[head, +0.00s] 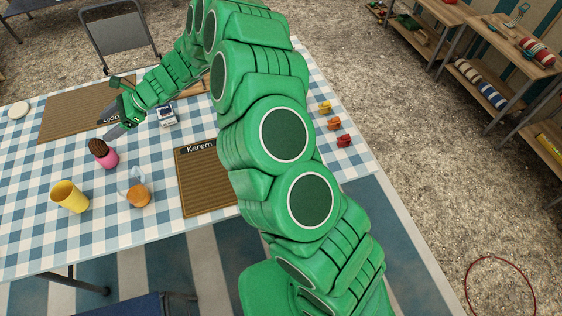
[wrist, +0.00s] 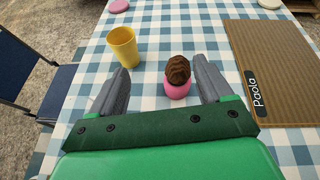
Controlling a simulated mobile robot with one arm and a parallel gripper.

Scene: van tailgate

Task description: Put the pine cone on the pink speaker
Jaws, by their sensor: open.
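The brown pine cone (head: 98,147) rests on top of the pink speaker (head: 108,160), upright on the checked tablecloth. In the wrist view the pine cone (wrist: 177,69) sits on the speaker (wrist: 177,90), which shows below it. My gripper (head: 112,131) is beside them in the head view. In the wrist view my gripper (wrist: 163,77) is open, its two grey fingers wide apart. The pine cone and speaker appear between the fingers, closer to the right one, with a gap on either side. Nothing is held.
A yellow cup (head: 70,197) and an orange round item (head: 139,196) stand nearby. Brown mats labelled Paola (wrist: 285,75) and Kerem (head: 205,183) lie on the table. A small white-and-blue box (head: 167,117) is near my arm. Small coloured items (head: 334,124) line the right edge.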

